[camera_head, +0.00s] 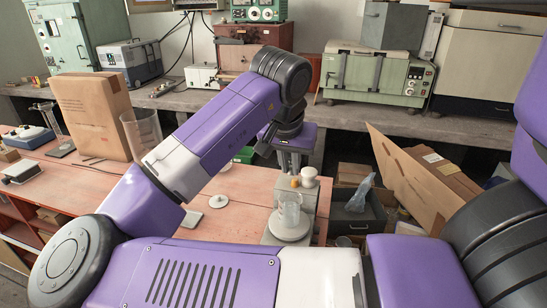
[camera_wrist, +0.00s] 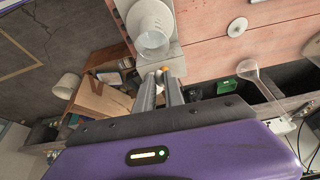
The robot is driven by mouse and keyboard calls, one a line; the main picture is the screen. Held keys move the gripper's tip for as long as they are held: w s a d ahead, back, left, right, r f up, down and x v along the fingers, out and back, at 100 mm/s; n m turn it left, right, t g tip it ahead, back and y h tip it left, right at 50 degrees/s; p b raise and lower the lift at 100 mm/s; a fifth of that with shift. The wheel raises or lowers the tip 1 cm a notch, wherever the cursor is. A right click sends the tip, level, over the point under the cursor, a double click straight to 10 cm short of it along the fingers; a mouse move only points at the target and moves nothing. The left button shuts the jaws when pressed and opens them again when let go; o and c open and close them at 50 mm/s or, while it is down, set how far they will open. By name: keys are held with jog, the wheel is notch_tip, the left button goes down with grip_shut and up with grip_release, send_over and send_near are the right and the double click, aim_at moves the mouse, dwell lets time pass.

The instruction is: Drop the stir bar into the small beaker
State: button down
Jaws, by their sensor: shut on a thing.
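The small beaker (camera_head: 291,210) is clear glass and stands upright on the round plate of a grey stirrer (camera_head: 272,238), right of the picture's middle. In the wrist view the beaker (camera_wrist: 153,42) lies above the fingertips. My gripper (camera_head: 291,160) is beyond the beaker, pointing down, its fingers partly hidden by its own body. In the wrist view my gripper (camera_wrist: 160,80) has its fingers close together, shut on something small. A white bit shows near the tips, but I cannot clearly make out the stir bar.
An orange knob (camera_head: 295,182) and a white knob (camera_head: 309,176) stand at the stirrer's far end, close to my gripper. A large clear beaker (camera_head: 141,133) and a brown paper package (camera_head: 92,108) stand on the left. Open cardboard boxes (camera_head: 428,180) lie beyond the bench at right.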

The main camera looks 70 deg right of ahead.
jog(key=shift+d+f, duration=0.1)
jog(key=shift+f, duration=0.05)
jog(key=b, duration=0.6)
send_over(290, 195)
jog(key=a, duration=0.2)
jog(key=shift+n, duration=0.3)
notch_tip(290, 195, down, 6)
jog(key=shift+s+r, duration=0.1)
jog(key=c, duration=1.3)
grip_release()
jog(key=shift+c, duration=0.2)
jog(key=shift+r, duration=0.1)
jog(key=v, duration=0.7)
jog(key=shift+r, duration=0.4)
jog(key=shift+a, duration=0.15)
